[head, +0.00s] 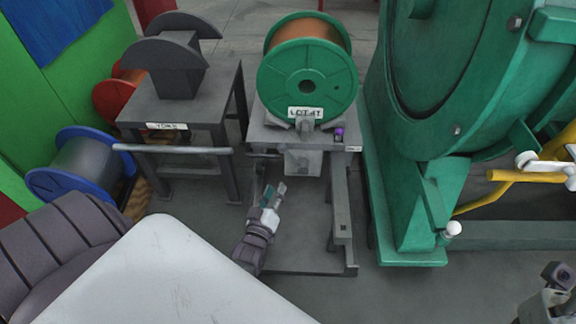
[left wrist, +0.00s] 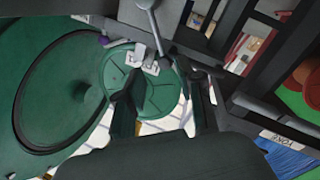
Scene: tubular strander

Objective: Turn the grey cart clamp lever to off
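The grey cart (head: 343,215) carries a green-flanged spool (head: 283,85) with a white lot label. A grey clamp part (head: 304,128) shows at the cart's front, just below the label. In the left wrist view a grey lever rod (left wrist: 155,32) with rounded ends stands beyond the fingers, near the spool (left wrist: 155,92). My left gripper (head: 275,192) is low in front of the cart, left of its front post. In the left wrist view its two dark fingers (left wrist: 165,85) are apart, with nothing held between them. My right gripper (head: 550,290) is only partly in frame at the lower right.
A grey stand (head: 185,108) with a yoke label is left of the cart, near a blue-flanged reel (head: 75,170). The large green machine (head: 410,215) stands close on the right, with a yellow bar (head: 510,175). Grey floor is open at the lower right.

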